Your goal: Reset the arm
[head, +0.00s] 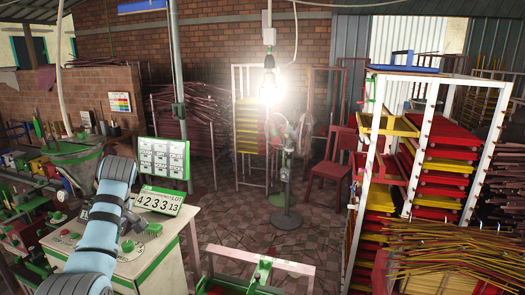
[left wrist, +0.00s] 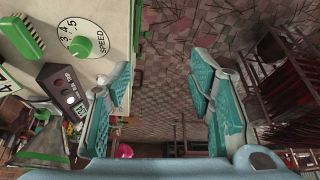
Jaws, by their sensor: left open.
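My left arm (head: 108,205), blue with dark bands, reaches up from the bottom left of the head view over a white and green control cabinet (head: 165,262). Its gripper cannot be made out clearly there. In the left wrist view my left gripper (left wrist: 160,85) has its two teal fingers wide apart with nothing between them. The tiled floor (left wrist: 170,35) shows through the gap. The cabinet's panel, with a green knob (left wrist: 82,46) on a SPEED dial, lies to the left of the fingers. My right gripper is in neither view.
A number display (head: 160,201) stands on the cabinet. A green brush (left wrist: 24,36) and a dark box (left wrist: 64,88) lie near the dial. A white rack (head: 437,84) with red and yellow trays stands right, a red chair (head: 332,164) behind. Tiled floor is open mid-view.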

